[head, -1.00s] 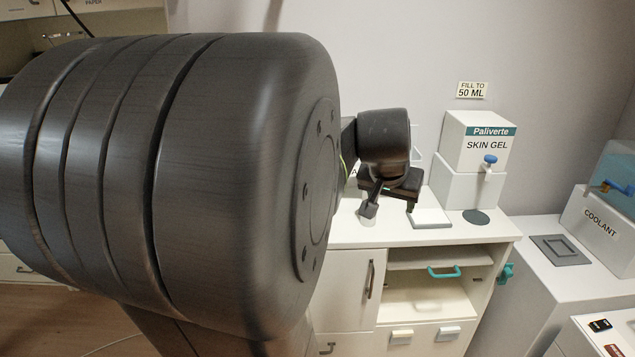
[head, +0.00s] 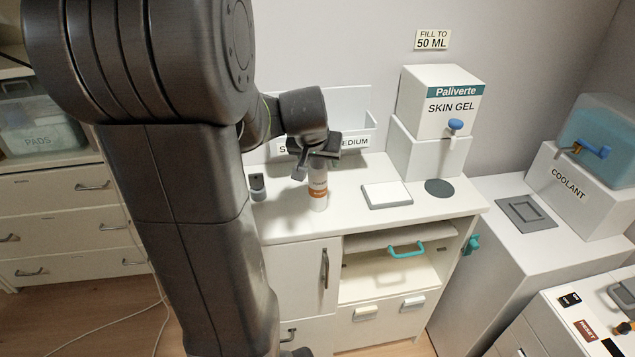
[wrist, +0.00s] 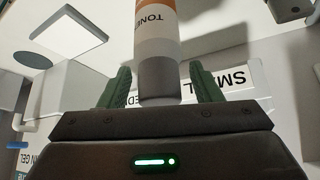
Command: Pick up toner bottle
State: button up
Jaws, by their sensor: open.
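The toner bottle (head: 318,188) is a white cylinder with an orange band, standing upright on the white cabinet top. In the wrist view the toner bottle (wrist: 157,50) shows its label, partly cut off by the frame's top edge. My gripper (head: 309,160) is at the bottle's upper end in the head view. In the wrist view my gripper (wrist: 158,84) has its two green-padded fingers spread, one on each side of the bottle's near end. Gaps show between the pads and the bottle. The bottle's top is hidden behind my gripper in the head view.
A white square pad (head: 387,195) and a dark disc (head: 439,188) lie to the right, before the skin gel dispenser (head: 437,120). A labelled white rack (head: 352,108) is behind.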

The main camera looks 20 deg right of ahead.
grip_shut()
jog(key=shift+r, duration=0.1)
